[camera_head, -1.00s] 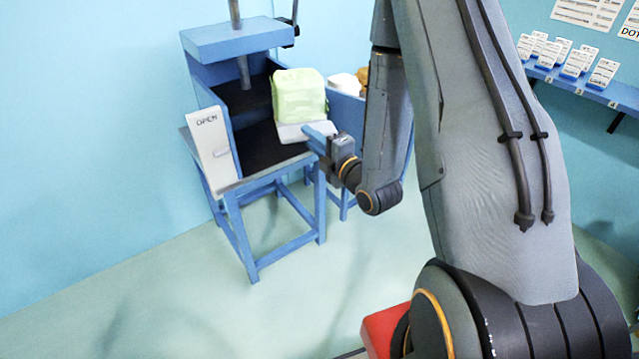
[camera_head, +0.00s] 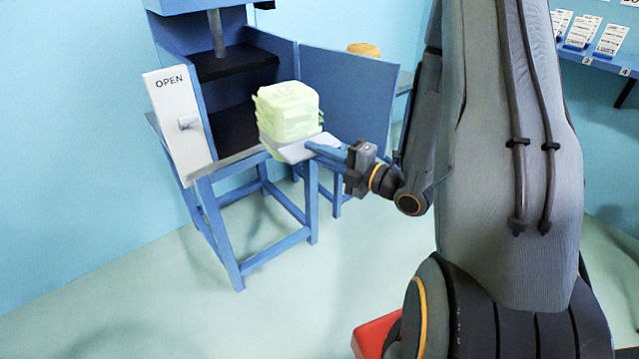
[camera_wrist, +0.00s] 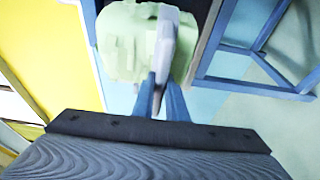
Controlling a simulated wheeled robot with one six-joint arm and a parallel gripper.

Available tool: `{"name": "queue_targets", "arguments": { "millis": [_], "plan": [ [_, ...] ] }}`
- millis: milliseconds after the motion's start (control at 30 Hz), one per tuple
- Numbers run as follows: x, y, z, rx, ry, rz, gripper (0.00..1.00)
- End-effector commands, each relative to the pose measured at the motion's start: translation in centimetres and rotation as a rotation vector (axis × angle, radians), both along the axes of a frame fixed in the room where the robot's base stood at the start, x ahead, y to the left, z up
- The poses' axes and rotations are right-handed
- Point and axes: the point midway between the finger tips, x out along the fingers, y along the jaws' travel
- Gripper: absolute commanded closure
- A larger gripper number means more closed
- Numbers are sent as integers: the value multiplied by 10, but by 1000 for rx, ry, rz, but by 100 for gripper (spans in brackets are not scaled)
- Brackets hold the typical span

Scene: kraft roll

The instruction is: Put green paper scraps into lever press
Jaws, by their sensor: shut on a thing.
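The green paper scraps (camera_head: 288,112) form a pale green block on a light grey plate (camera_head: 298,150) in the head view. My gripper (camera_head: 318,147) has its blue fingers shut on the edge of this plate and holds it level at the front of the press. The blue lever press (camera_head: 273,62) stands on a table, with its front open and a dark chamber inside. In the wrist view the scraps (camera_wrist: 122,40) and the plate (camera_wrist: 166,45) show beyond my fingers (camera_wrist: 160,98).
The press stands on a blue-legged table (camera_head: 228,235). A blue panel (camera_head: 350,90) stands to the right of the chamber, with a tan round object (camera_head: 364,49) behind it. A blue shelf with cards (camera_head: 610,60) is at the far right. Floor in front is clear.

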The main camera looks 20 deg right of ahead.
Motion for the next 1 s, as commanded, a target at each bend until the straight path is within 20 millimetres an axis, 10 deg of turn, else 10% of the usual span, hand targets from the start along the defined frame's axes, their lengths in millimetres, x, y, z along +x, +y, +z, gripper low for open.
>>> {"name": "queue_targets", "arguments": {
  "millis": [300,1000],
  "plan": [
    [-8,-10,-44,-8,-1,64,100],
    [24,1,-49,-10,-2,75,100]
  ]
}}
